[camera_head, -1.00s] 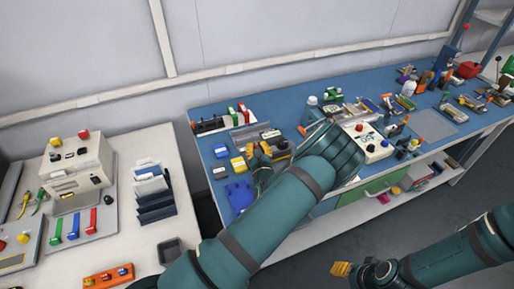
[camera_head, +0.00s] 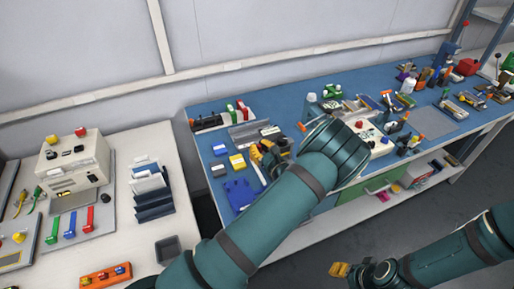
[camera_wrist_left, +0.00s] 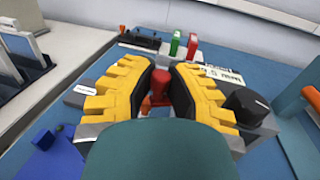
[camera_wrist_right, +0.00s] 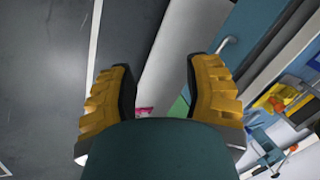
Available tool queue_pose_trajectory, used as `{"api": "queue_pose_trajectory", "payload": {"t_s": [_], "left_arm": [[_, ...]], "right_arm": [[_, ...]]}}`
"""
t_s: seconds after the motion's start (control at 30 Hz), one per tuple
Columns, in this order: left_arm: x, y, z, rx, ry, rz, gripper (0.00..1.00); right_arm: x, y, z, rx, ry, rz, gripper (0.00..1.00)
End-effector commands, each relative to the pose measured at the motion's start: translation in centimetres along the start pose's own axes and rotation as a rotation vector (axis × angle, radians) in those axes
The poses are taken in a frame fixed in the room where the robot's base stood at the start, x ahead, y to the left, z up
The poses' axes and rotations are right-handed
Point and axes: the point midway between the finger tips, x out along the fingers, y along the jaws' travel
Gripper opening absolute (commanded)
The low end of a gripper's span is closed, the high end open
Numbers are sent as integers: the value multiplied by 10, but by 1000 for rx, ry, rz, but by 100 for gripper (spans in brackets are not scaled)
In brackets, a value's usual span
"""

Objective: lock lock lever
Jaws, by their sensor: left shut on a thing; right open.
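The lock lever is probably the red-knobbed part (camera_wrist_left: 160,86) that stands between the fingers in the left wrist view. Its base is hidden behind the gripper. My left gripper (camera_wrist_left: 160,90) is shut on this red knob, with a yellow, black-padded finger on each side. In the head view my left gripper (camera_head: 263,154) is over the blue bench, partly hidden by my own arm. My right gripper (camera_wrist_right: 160,90) is open and empty. In the head view the right gripper (camera_head: 341,270) is low over the floor, away from the bench.
The blue bench (camera_head: 215,140) carries yellow and white blocks, a blue part (camera_head: 240,194) and a white control box (camera_head: 372,138). A black knob (camera_wrist_left: 246,105) is close to the right finger. A pale table (camera_head: 140,235) with folders stands at the left.

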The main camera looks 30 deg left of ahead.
Motion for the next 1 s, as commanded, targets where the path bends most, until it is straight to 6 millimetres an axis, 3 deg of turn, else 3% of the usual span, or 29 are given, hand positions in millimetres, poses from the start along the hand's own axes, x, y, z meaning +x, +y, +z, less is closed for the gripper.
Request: {"api": "queue_pose_trajectory", "payload": {"t_s": [0.6,1.0], "left_arm": [[-20,-14,-2,-8,-3,568,0],[-26,-21,0,-5,-4,784,0]], "right_arm": [[43,16,20,-12,-40,-4,50],[63,24,23,-15,-41,-5,50]]}}
